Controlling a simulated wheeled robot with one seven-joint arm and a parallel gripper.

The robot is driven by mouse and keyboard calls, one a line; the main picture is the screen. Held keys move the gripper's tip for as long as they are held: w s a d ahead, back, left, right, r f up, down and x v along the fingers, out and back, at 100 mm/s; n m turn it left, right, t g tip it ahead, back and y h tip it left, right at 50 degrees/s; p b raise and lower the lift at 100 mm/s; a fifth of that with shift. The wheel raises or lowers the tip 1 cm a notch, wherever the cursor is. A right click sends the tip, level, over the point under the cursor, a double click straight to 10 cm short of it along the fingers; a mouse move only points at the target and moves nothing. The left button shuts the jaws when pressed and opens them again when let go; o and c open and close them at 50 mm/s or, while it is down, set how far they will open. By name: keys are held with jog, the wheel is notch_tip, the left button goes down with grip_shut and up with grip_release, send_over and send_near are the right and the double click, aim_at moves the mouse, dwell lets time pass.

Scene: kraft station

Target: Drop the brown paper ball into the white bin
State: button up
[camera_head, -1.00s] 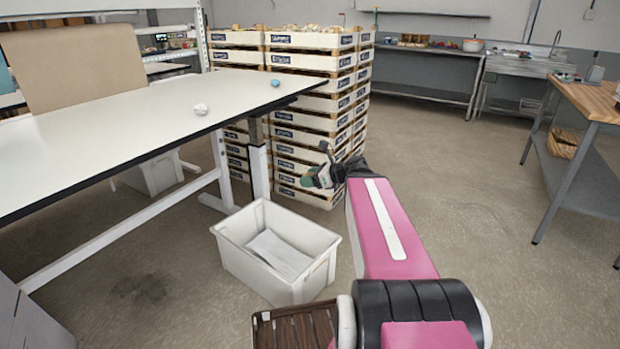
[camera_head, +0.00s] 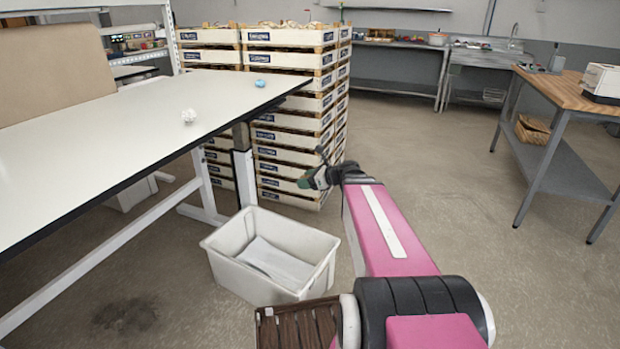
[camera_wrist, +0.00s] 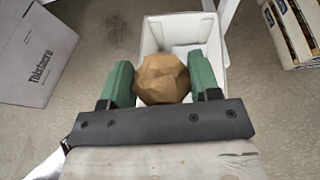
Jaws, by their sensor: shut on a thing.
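The brown paper ball (camera_wrist: 162,78) is a crumpled, faceted lump between the two green fingers of my gripper (camera_wrist: 163,84) in the wrist view. My gripper is shut on it. In the head view my gripper (camera_head: 316,178) is small, in front of the crate stack, and the ball cannot be made out there. The white bin (camera_head: 318,282) stands on the floor beside the table, with white paper lying inside. In the wrist view the bin (camera_wrist: 151,36) shows beyond and partly behind the held ball.
A white table (camera_head: 110,120) at left holds a white paper ball (camera_head: 188,116) and a blue ball (camera_head: 260,83). A tall crate stack (camera_head: 290,125) stands behind the bin.

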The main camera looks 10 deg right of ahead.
jog(key=w+a+f, duration=0.4)
jog(key=w+f, duration=0.1)
jog(key=f, duration=0.8)
jog(key=w+a+f, duration=0.4)
jog(key=a+f, duration=0.1)
jog(key=f, duration=0.8)
jog(key=w+a+f+n+g, duration=0.1)
jog(key=w+a+f, duration=0.4)
jog(key=f, duration=0.8)
jog(key=shift+w+f+y, duration=0.2)
jog(key=shift+w+y, duration=0.1)
jog(key=shift+w, duration=0.05)
jog(key=o, duration=1)
jog(key=shift+c, duration=0.2)
jog(key=shift+d, duration=0.15)
jog(key=v, duration=1)
jog(key=shift+s+d, duration=0.2)
jog(key=shift+d, duration=0.05)
